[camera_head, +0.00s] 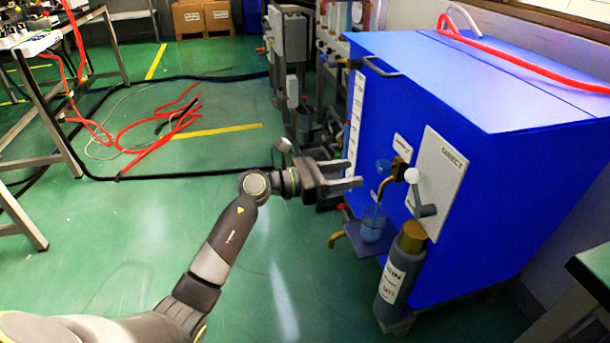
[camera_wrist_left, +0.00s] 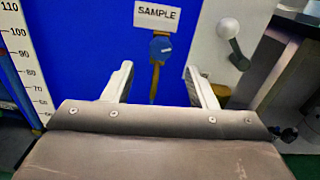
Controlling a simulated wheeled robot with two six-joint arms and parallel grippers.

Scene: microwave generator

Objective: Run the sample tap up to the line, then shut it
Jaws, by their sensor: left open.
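The sample tap shows in the head view as a blue handle (camera_head: 384,166) with a brass spout (camera_head: 387,187) on the front of the blue cabinet. In the left wrist view the blue handle (camera_wrist_left: 161,47) sits under a white SAMPLE label (camera_wrist_left: 159,15). A clear beaker (camera_head: 373,224) stands below the spout on a small blue shelf (camera_head: 366,246). Its line and liquid level are too small to read. My left gripper (camera_head: 355,174) is open and empty, just left of the tap. In the wrist view the spout shows between its fingers (camera_wrist_left: 160,85), beyond them. My right gripper is out of view.
A white DIRECT panel (camera_head: 441,177) with a white-knobbed lever (camera_head: 412,176) is right of the tap. A grey bottle (camera_head: 397,279) and a lower brass tap (camera_head: 338,238) are near the shelf. A white scale (camera_head: 355,125) is on the cabinet's left. Red hoses (camera_head: 150,132) lie on the floor.

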